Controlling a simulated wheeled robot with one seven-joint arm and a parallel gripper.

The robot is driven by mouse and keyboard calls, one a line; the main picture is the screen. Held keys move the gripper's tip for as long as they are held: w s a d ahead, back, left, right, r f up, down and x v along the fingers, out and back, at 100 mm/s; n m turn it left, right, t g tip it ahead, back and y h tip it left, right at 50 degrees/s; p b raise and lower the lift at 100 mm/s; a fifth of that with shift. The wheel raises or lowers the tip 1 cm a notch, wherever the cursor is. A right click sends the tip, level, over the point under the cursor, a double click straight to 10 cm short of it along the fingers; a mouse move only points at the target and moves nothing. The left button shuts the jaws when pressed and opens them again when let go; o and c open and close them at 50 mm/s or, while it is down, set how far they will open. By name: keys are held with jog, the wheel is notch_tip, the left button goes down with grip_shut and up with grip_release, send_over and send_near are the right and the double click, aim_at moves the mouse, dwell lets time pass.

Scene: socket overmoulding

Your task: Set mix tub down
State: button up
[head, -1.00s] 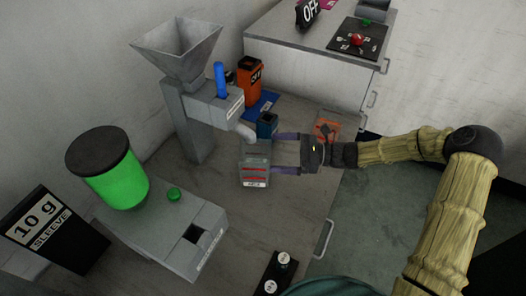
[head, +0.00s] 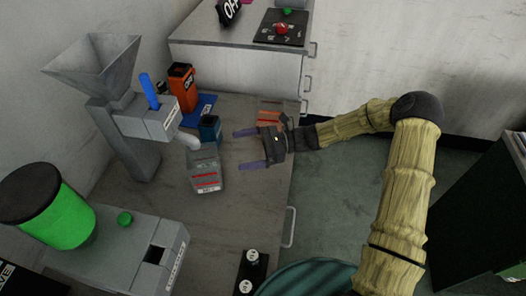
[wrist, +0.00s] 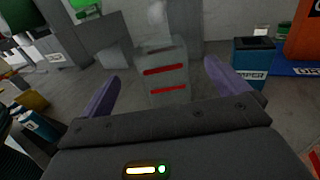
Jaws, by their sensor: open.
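The mix tub (head: 206,169), a translucent grey box with red lines and a white label, stands upright on the grey worktop below the spout of the hopper machine (head: 150,120). It also shows in the wrist view (wrist: 165,75), ahead of and between the fingers but beyond them. My gripper (head: 245,148) is open and empty, to the right of the tub, with its two purple fingers pointing at it and a gap between. In the wrist view, the gripper (wrist: 160,95) has its fingers spread wide with nothing held.
A small blue container (head: 209,130) stands just behind the tub. An orange container (head: 183,88) and a blue mat (head: 203,105) lie farther back. The worktop's right edge (head: 290,190) is close to my gripper.

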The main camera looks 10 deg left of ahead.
jog(key=s+d+f+n+h, duration=0.1)
jog(key=h, duration=0.1)
jog(key=s+d+n+h, duration=0.1)
jog(key=s+h, duration=0.1)
jog(key=s+d+f+n+h, duration=0.1)
jog(key=s, duration=0.1)
jog(key=shift+s+d+f+n+h, duration=0.1)
jog(key=shift+d+f+n+h, duration=0.15)
jog(key=shift+f+n+h, duration=0.15)
jog(key=s+d+n+h, duration=0.1)
jog(key=d, duration=0.1)
jog(key=d+n+h, duration=0.1)
jog(key=s+d+t+h, duration=0.1)
jog(key=d+h, duration=0.1)
jog(key=shift+s+d+f+n, duration=0.3)
jog(key=shift+s+f+n, duration=0.05)
jog(key=shift+n, duration=0.05)
jog(key=s+d+r+n+t+h, duration=0.2)
jog(key=d+r+n+t+h, duration=0.1)
jog(key=d, duration=0.5)
jog(key=s+d+r+n+t+h, duration=0.3)
jog(key=d+r+n+t+h, duration=0.1)
jog(key=d, duration=0.4)
jog(key=shift+s+d+r+n, duration=0.25)
jog(key=shift+d+r+n, duration=0.15)
jog(key=shift+r, duration=0.4)
